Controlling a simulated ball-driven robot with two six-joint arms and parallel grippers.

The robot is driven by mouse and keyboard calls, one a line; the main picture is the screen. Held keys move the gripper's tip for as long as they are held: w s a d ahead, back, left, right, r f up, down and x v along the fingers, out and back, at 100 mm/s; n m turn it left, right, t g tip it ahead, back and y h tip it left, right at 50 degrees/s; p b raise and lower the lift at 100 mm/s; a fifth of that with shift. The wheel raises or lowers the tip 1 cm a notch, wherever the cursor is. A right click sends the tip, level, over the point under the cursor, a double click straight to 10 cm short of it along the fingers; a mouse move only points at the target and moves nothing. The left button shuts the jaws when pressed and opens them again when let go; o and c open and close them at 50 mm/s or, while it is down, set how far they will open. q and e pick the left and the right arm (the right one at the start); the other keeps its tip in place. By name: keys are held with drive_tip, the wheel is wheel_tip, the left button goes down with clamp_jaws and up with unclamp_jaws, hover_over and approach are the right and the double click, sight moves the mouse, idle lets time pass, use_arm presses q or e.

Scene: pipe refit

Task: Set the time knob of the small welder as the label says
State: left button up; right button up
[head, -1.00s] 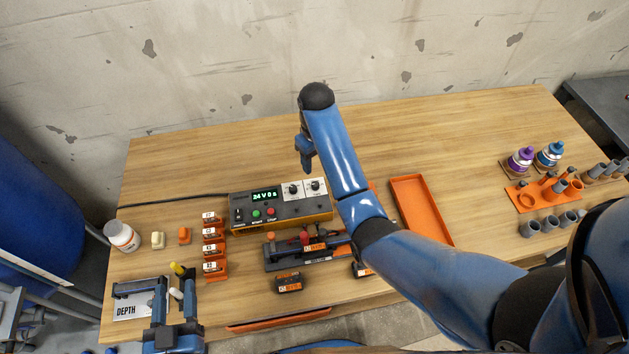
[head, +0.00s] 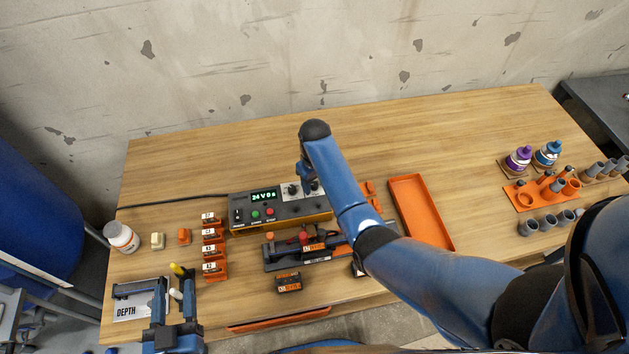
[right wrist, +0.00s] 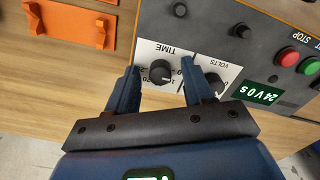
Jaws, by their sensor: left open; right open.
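The small welder (head: 237,220) is a dark box with an orange base, and its display (head: 265,195) reads 24 V 0 s. In the right wrist view the time knob (right wrist: 160,71) is a black round knob on a white TIME scale, lying between the open fingers of my right gripper (right wrist: 158,82); contact cannot be made out. The volts knob (right wrist: 213,80) is beside it, partly behind a finger. In the head view my right arm covers the time knob. My left gripper (head: 178,300) is open at the front left of the table, near the DEPTH card (head: 126,311).
A jig with clamps (head: 285,258) stands in front of the welder. Orange numbered holders (head: 213,238) are to its left, an orange tray (head: 422,212) to its right. A white jar (head: 122,236) is at the left edge. The table behind the welder is clear.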

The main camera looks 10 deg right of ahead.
clamp_jaws()
